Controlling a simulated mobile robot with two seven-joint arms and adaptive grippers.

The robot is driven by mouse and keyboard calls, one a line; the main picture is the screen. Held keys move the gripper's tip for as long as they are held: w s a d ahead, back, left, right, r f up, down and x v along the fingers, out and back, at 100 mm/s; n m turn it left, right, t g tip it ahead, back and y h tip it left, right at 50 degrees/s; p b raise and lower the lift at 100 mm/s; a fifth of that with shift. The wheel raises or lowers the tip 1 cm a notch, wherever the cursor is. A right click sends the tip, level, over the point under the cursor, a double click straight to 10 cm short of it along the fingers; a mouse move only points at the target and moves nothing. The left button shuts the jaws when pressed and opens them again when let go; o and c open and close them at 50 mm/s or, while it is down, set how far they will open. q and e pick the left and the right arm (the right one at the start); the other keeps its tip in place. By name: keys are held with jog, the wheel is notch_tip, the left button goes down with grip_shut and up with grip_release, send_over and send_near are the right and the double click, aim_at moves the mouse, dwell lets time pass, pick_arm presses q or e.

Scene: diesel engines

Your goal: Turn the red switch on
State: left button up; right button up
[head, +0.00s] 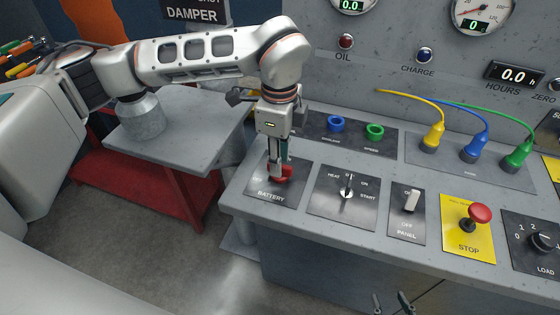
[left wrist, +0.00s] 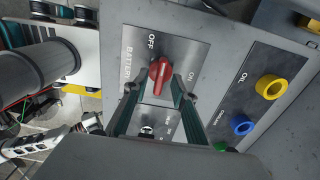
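The red switch (head: 284,174) is a rotary handle on the dark BATTERY plate at the left end of the console. In the left wrist view, the red switch (left wrist: 159,72) lies roughly in line with the OFF mark, and ON is to its right. My left gripper (head: 279,168) points down at the switch and partly hides it in the head view. In the left wrist view, the fingers of my left gripper (left wrist: 156,90) are apart, one on each side of the handle's lower end, with gaps visible. Only the fingertips of my right gripper (head: 391,302) show, spread apart, low in the head view.
Right of the battery plate are a key switch (head: 346,192), a PANEL rocker (head: 412,201), a red STOP button (head: 480,213) and a LOAD knob (head: 543,241). Blue (head: 336,123) and green (head: 375,131) sockets and coloured cable plugs stand behind. A grey table (head: 190,145) is at left.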

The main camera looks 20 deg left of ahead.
pick_arm(q)
jog(key=shift+f, duration=0.9)
grip_shut()
